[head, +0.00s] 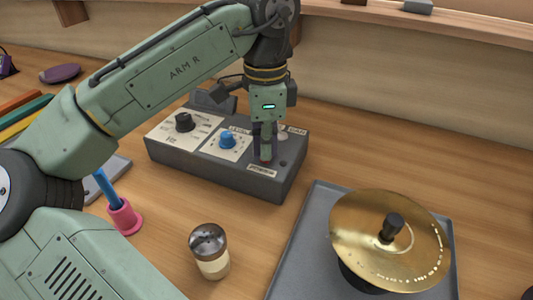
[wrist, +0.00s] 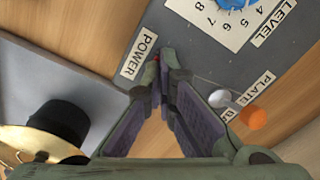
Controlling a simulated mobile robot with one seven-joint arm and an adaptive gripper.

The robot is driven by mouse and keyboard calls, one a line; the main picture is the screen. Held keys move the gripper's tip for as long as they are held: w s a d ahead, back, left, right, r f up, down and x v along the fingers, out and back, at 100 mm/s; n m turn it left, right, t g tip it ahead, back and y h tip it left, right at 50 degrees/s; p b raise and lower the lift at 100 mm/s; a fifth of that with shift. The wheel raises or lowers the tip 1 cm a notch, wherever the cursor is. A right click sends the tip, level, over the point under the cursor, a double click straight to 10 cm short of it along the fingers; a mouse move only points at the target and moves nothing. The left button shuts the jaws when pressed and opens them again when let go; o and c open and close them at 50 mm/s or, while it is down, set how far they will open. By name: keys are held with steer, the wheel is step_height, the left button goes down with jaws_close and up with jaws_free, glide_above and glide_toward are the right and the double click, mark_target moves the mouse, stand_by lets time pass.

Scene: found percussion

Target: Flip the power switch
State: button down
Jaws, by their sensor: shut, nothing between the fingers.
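The grey control box (head: 218,178) sits on the wooden table, with a POWER label at its front right that reads clearly in the wrist view (wrist: 138,57). A small red part (wrist: 156,58), apparently the power switch, shows beside that label, mostly hidden by my fingertips. My gripper (head: 265,157) points down over the right part of the box, with its fingertips at or very near the red part. The fingers (wrist: 166,65) are shut together with nothing between them. I cannot tell whether they touch the switch or which way it is set.
A blue knob (head: 228,140) and a black knob (head: 184,122) stand left of my gripper on the box. An orange-tipped lever (wrist: 253,117) is close to my fingers. A brass cymbal (head: 350,225) on a grey tray (head: 300,255) and a shaker jar (head: 212,262) stand in front.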

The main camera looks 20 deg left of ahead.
step_height(320, 180, up, 5)
steer(key=p, duration=0.5)
steer(key=shift+r+p, duration=0.65)
steer(key=shift+r, duration=0.3)
